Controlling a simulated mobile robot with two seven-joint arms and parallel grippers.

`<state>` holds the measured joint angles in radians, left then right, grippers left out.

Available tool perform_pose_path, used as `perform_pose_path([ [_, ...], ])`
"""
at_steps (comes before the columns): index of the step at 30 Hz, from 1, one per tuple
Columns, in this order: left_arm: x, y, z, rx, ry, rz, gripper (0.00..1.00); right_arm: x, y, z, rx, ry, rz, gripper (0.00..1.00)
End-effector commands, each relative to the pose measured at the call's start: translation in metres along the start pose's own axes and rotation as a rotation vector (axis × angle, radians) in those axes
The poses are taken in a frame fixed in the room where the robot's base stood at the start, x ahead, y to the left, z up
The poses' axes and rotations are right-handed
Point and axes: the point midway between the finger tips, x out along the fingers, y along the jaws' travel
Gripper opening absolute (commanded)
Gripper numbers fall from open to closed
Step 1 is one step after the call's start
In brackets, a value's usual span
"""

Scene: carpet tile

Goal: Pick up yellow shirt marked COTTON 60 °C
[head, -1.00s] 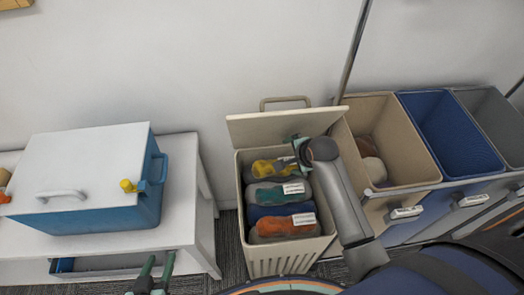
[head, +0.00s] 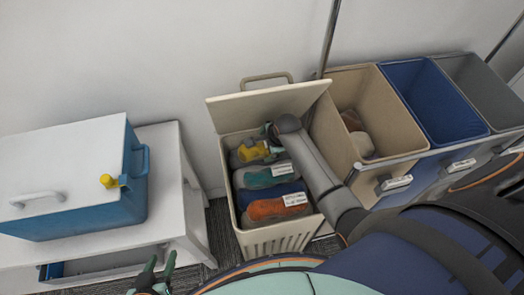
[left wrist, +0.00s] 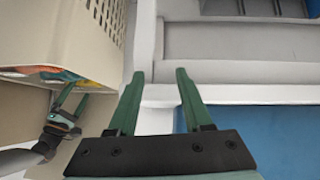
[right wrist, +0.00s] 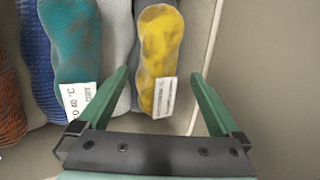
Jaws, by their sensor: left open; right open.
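The yellow shirt (head: 251,152) is a rolled bundle at the far end of the open cream hamper (head: 277,236). In the right wrist view the yellow shirt (right wrist: 161,45) lies centred, with a white label (right wrist: 164,97) at its near end; I cannot read it. My right gripper (head: 268,135) is open and empty over the hamper's far end. In the right wrist view its fingers (right wrist: 160,75) stand either side of the shirt's labelled end, apparently not gripping it. My left gripper (head: 158,264) is open and empty in front of the white bench, well away from the shirt.
Beside it in the hamper lie a teal roll (head: 262,177), a blue roll and an orange roll (head: 268,209). The raised lid (head: 265,107) stands behind. Beige, blue (head: 432,105) and grey bins are at right. A blue box (head: 130,200) sits on the white bench (head: 165,170) at left.

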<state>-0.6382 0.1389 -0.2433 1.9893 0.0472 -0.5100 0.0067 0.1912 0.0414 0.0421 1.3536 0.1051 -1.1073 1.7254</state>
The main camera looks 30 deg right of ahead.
Motion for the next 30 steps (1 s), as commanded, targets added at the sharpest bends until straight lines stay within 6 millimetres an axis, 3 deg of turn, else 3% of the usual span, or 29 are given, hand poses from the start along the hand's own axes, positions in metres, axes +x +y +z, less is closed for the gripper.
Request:
perform_pose_path([
  [1,0.005,0.001,0.005,0.001,0.0,0.004,0.5,0.012,0.001,-0.001,-0.001,0.001,0.001,1.0],
  [6,0.009,0.003,0.005,0.002,0.0,0.01,0.5,0.029,0.001,-0.002,-0.001,0.001,0.0,1.0],
  [15,0.009,0.004,-0.002,0.007,0.01,0.013,0.5,0.031,0.0,-0.001,-0.001,0.001,-0.001,1.0],
  [30,0.009,0.004,-0.002,0.01,0.013,0.013,0.5,0.031,0.001,-0.001,0.0,0.0,0.0,0.44],
])
